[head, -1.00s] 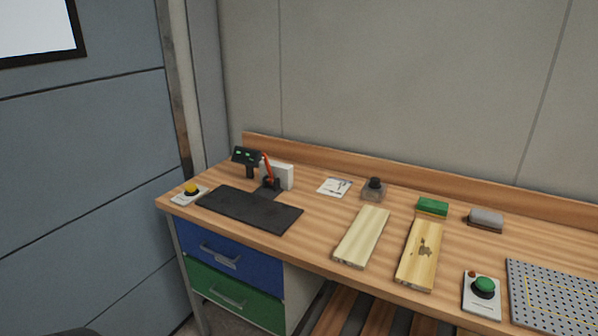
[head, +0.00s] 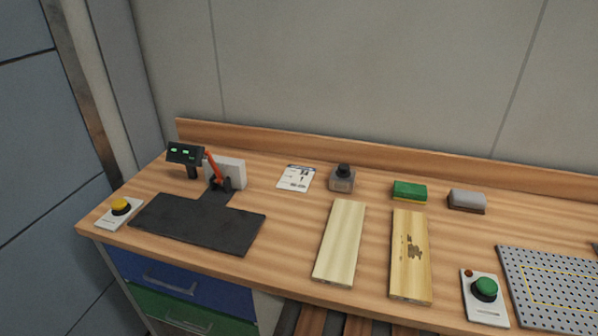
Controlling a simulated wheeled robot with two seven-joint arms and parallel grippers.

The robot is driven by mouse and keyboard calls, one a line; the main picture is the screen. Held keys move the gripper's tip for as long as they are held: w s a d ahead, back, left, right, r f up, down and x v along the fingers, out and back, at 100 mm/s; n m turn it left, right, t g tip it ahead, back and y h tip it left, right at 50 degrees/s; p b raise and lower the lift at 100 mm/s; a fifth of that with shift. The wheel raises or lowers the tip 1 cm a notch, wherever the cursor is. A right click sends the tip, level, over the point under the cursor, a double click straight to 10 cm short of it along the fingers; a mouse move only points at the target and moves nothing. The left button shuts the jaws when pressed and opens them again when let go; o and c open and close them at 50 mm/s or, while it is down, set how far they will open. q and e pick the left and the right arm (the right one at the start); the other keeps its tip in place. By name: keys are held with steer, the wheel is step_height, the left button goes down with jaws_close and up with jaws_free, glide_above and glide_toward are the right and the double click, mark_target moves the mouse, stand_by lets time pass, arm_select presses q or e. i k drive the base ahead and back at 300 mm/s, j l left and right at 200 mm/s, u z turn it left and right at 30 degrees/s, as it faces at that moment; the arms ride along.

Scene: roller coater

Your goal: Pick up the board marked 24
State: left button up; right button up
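Two wooden boards lie flat on the workbench (head: 285,210), side by side. The left board (head: 341,242) is pale and plain on top. The right board (head: 410,258) is yellower, with dark blotches on its upper face. I cannot make out a number on either board, so I cannot tell which is marked 24. Neither of my grippers shows in the head view.
A black mat (head: 198,222), a display (head: 185,153) and a yellow-button box (head: 120,211) are at left. A green-button box (head: 485,297) and perforated plate (head: 555,290) are at right.

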mark_target(410, 278)
steer(key=k+l+u, duration=0.15)
steer(key=l, duration=0.35)
steer(key=l+u, duration=0.15)
steer(key=l, duration=0.35)
steer(key=k+l+u, duration=0.15)
steer(key=l, duration=0.3)
steer(key=k+l+u, duration=0.1)
steer(key=k+l, duration=0.15)
steer(key=l, duration=0.2)
steer(key=k+l+u, duration=0.15)
steer(key=l, duration=0.3)
steer(key=k+l+u, duration=0.15)
steer(key=l, duration=0.25)
steer(key=k+l+u, duration=0.15)
steer(key=k+l, duration=0.15)
steer(key=l, duration=0.1)
